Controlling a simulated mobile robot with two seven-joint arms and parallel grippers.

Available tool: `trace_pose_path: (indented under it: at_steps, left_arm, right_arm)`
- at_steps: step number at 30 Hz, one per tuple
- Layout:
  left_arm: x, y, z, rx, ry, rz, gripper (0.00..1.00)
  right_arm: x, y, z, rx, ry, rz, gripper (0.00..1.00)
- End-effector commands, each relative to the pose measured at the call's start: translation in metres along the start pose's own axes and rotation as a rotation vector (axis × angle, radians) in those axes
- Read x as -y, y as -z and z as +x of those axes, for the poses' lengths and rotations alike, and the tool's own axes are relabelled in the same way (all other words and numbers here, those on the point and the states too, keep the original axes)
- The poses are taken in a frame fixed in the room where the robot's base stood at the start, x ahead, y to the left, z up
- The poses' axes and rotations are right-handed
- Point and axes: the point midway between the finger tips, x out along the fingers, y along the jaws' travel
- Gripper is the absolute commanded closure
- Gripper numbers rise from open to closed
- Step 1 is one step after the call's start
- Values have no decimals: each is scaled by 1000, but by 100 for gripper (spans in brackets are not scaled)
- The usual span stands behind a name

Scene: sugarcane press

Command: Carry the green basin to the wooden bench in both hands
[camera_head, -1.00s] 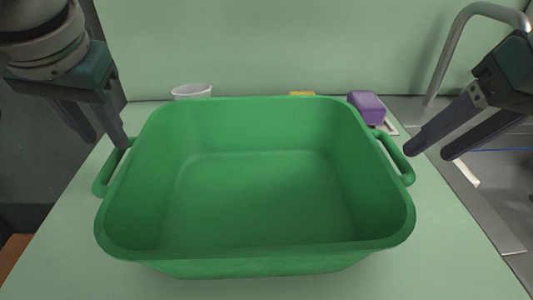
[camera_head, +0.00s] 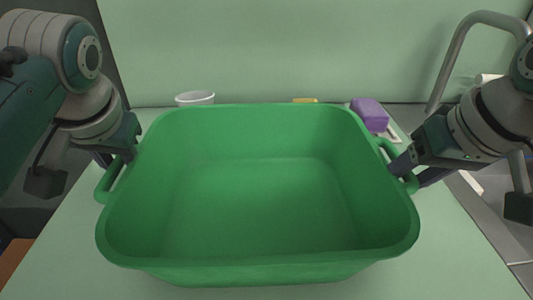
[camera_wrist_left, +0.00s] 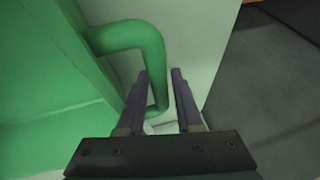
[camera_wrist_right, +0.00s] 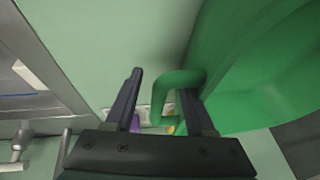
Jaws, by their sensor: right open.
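The green basin (camera_head: 250,210) stands upright and empty on the pale green counter, a loop handle on each side. My left gripper (camera_head: 118,158) is at the left handle (camera_head: 107,185). In the left wrist view the left gripper's fingers (camera_wrist_left: 160,72) lie on either side of the handle bar (camera_wrist_left: 152,50), fairly close together; whether they press on it is unclear. My right gripper (camera_head: 408,172) is at the right handle (camera_head: 385,147). In the right wrist view its open fingers (camera_wrist_right: 162,80) are spread, with the handle (camera_wrist_right: 183,78) between them, nearer one finger. The bench is not identifiable.
Behind the basin are a white cup (camera_head: 195,98), a yellow item (camera_head: 305,100) and a purple block (camera_head: 369,114), close to the wall. A metal sink with a curved tap (camera_head: 446,65) is at the right. Bare counter (camera_head: 450,250) shows in front on the right.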

Motion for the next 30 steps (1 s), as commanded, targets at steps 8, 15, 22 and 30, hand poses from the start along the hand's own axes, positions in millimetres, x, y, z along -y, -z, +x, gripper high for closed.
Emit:
trace_pose_path:
  at_steps: [8, 15, 22, 30]
  left_arm:
    - [0, 0, 14, -1, -1, -1, 65]
    - [0, 0, 14, -1, -1, -1, 68]
    - [0, 0, 14, 0, -1, -1, 94]
    - [0, 0, 14, 0, -1, -1, 100]
  right_arm:
    - [0, 0, 14, 0, -1, 0, 45]
    - [0, 0, 14, -1, -1, -1, 48]
    - [0, 0, 14, -1, -1, 0, 74]
    - [0, 0, 14, 0, -1, 0, 100]
